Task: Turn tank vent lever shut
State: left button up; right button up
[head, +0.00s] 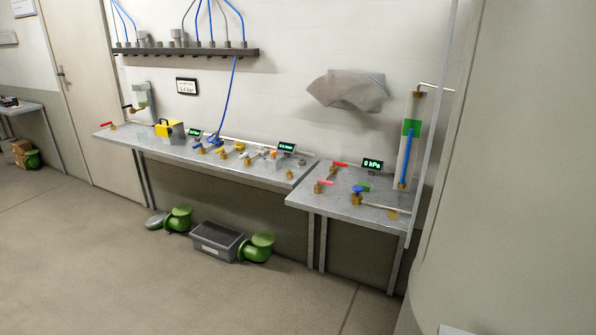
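Several small valves with coloured levers stand on two grey metal benches along the wall. On the right bench (300,199) are a red lever (339,164), a pinkish-red lever (325,183) and a blue-and-green handle (361,188), all on brass bodies. A display (372,163) there reads 0 kPa. An upright gauge tube with a blue column (407,155) and a green block stands at its right end. On the left bench (150,147) a red lever (107,124) sits at the far left. I cannot tell which lever is the tank vent. Neither gripper is in view.
Under the left bench, green pipe elbows (179,218) and a grey bin (216,240) lie on the floor. A yellow box (168,129) sits on that bench. A large pale surface (520,180) fills the right side. The floor (150,285) before the benches is open.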

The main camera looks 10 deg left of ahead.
aim_at(319, 181)
jog(key=i+j+z, duration=0.1)
jog(key=i+j, duration=0.85)
jog(key=i+l, duration=0.25)
jog(key=i, duration=0.25)
jog(key=i+l, duration=0.2)
jog(key=i, duration=0.25)
jog(key=j+u, duration=0.05)
